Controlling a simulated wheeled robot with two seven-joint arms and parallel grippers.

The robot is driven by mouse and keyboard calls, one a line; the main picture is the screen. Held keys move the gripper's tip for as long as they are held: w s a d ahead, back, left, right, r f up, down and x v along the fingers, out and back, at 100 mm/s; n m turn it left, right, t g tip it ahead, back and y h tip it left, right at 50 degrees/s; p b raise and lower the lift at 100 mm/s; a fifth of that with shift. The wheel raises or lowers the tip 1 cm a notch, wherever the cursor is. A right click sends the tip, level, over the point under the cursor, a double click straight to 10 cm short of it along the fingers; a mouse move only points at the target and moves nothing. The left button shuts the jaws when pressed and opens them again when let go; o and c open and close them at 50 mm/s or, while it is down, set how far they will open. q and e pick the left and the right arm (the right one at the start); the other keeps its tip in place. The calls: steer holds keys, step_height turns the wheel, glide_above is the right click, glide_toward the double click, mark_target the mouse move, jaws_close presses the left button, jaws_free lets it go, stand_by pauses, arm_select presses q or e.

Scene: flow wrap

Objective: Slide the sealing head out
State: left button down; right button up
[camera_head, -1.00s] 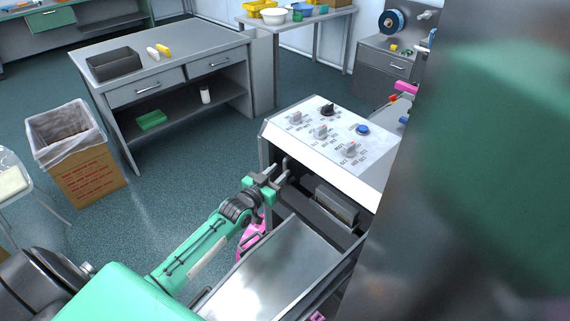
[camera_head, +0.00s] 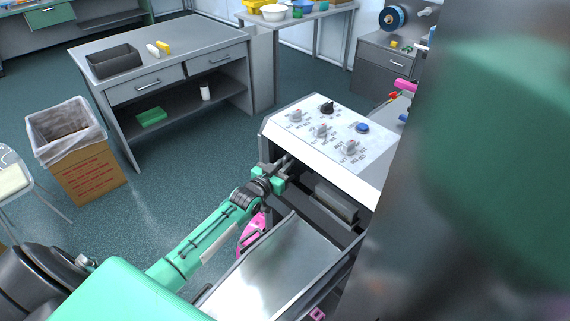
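The flow wrap machine has a sloped white control panel (camera_head: 325,135) with several knobs and a blue button. Below the panel is a dark recess with a grey block (camera_head: 335,202), which may be the sealing head. A shiny metal tray (camera_head: 275,265) lies in front of it. My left gripper (camera_head: 284,168) is at the left end of the recess, under the panel's edge, by a small bar-like part. Its fingertips are partly hidden, so I cannot tell whether they hold it. My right gripper does not show; a blurred green and grey arm part covers the right side.
A grey workbench (camera_head: 160,55) with a black bin (camera_head: 113,62) stands at the back left. A cardboard waste box (camera_head: 88,170) with a liner stands on the floor at left. A pink object (camera_head: 252,232) is beside the tray. Floor between bench and machine is clear.

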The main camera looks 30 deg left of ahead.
arm_select(q)
steer(key=shift+s, duration=0.1)
steer(key=shift+s+a, duration=0.1)
steer(key=shift+s, duration=0.15)
steer(key=s+a+p, duration=0.3)
steer(key=s, duration=0.7)
steer(key=s+a+p, duration=0.3)
steer(key=s+a, duration=0.1)
steer(key=s, duration=0.6)
steer(key=shift+s+a+p, duration=0.15)
steer(key=shift+s+p, duration=0.2)
steer(key=shift+f, duration=0.1)
steer(key=c, duration=1.5)
jaws_free()
steer(key=shift+s, duration=0.15)
steer(key=shift+s+a, duration=0.1)
